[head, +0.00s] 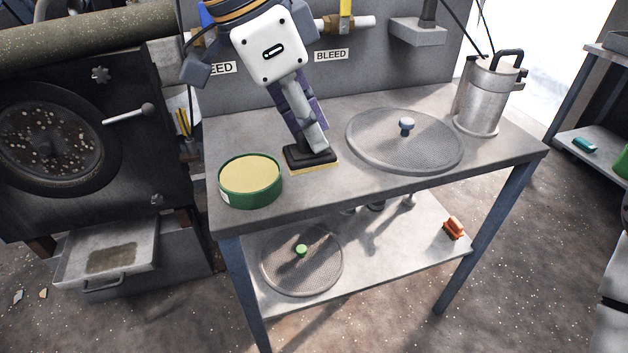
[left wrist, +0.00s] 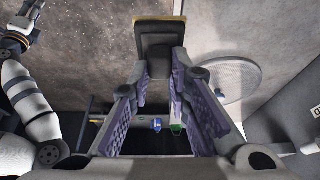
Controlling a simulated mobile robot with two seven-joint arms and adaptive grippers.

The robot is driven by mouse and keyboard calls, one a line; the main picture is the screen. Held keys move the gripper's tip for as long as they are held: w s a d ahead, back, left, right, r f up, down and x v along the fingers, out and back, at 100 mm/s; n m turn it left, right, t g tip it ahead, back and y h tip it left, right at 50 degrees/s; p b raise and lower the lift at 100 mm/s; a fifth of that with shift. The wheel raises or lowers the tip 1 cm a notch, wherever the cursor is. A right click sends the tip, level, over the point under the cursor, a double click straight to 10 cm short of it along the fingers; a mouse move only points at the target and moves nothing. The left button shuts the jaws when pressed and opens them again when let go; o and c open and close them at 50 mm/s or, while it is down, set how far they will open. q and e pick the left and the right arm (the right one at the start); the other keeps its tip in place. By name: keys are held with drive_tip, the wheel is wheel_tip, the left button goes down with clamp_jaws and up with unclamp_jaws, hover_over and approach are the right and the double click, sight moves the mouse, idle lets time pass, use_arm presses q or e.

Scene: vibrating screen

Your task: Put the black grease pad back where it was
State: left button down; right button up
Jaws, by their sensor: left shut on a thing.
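The black grease pad (head: 309,155) has a black block top and a yellowish underside. My left gripper (head: 317,143) is shut on its top, and the pad is at the grey bench top near the front edge. I cannot tell whether its underside touches the bench. In the left wrist view the pad (left wrist: 160,42) sits at the ends of the purple-lined fingers (left wrist: 160,78). A round green tin (head: 249,192) with a tan filling stands to the left of the pad, apart from it.
A round mesh screen (head: 375,148) with a knob lies right of the pad on the bench (head: 480,155). A metal canister (head: 480,100) stands at the back right. The lower shelf (head: 385,268) holds another mesh disc (head: 283,268) and an orange object (head: 454,228).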

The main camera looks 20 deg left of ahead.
use_arm(q)
drive_tip(key=w+a+f, duration=0.1)
drive_tip(key=w+f, duration=0.2)
drive_tip(key=w, duration=0.1)
drive_tip(key=w+a+f+b, duration=0.1)
drive_tip(key=w+f, duration=0.2)
drive_tip(key=w, duration=0.2)
drive_tip(key=w+a+f+b, duration=0.1)
drive_tip(key=w+f, duration=0.2)
drive_tip(key=w, duration=0.1)
drive_tip(key=shift+w+a+f, duration=0.15)
drive_tip(key=shift+a+f, duration=0.05)
drive_tip(key=shift+f, duration=0.2)
drive_tip(key=f, duration=0.3)
drive_tip(key=shift+w+a+f, duration=0.1)
drive_tip(key=shift+w+f, duration=0.15)
drive_tip(key=shift+w, duration=0.05)
use_arm(e)
drive_tip(key=s+f+g, duration=0.1)
drive_tip(key=s+f, duration=0.1)
drive_tip(key=shift+s+f, duration=0.25)
drive_tip(key=shift+f, duration=0.05)
use_arm(q)
drive_tip(key=shift+s, duration=0.1)
drive_tip(key=shift+f, duration=0.15)
drive_tip(key=c, duration=1.5)
unclamp_jaws()
